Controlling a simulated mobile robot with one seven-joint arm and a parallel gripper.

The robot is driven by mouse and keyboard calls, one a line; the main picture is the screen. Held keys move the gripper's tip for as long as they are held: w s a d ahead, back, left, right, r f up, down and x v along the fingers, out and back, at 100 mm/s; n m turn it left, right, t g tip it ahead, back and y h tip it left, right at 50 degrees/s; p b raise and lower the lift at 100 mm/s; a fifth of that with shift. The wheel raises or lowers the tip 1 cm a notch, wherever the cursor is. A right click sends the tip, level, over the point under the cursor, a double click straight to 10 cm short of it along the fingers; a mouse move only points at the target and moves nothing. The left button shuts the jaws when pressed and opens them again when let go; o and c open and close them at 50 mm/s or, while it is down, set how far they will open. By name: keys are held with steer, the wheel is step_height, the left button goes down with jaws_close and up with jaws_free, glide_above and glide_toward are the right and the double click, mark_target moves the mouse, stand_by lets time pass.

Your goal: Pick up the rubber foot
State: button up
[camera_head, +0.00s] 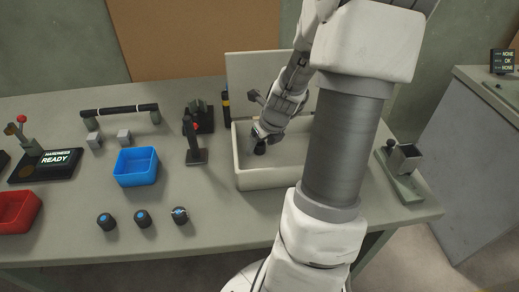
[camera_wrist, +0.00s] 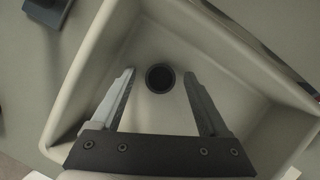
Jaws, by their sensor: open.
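A small black cylindrical rubber foot (camera_wrist: 159,78) stands on the floor of an open white box, seen from above in the wrist view. It also shows in the head view (camera_head: 260,148) under my gripper. My gripper (camera_wrist: 158,80) is open and points down into the box, with one finger on each side of the foot and a gap on both sides. In the head view my gripper (camera_head: 262,136) is inside the left part of the box. The white box (camera_head: 268,181) has its lid raised at the back; my arm hides its right part.
Several dark round pieces with blue tops (camera_head: 142,219) stand on the bench front. A blue bin (camera_head: 136,167), a red bin (camera_head: 16,211) and a hardness tester (camera_head: 48,161) are at left. A clamp-like device (camera_head: 194,142) stands beside the box; a metal fixture (camera_head: 402,165) is at right.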

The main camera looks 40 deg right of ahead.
jaws_close()
stand_by(0.4)
steer(key=shift+r, duration=0.5)
steer(key=v, duration=0.1)
steer(key=p+v, duration=0.1)
steer(key=v, duration=0.1)
steer(key=shift+w+d+r, duration=0.2)
steer(key=shift+r, duration=0.3)
steer(key=s+d+r+p, duration=0.1)
steer(key=s+r, duration=0.5)
steer(key=s, duration=0.4)
steer(key=shift+s+d, duration=0.35)
steer(key=shift+d, duration=0.05)
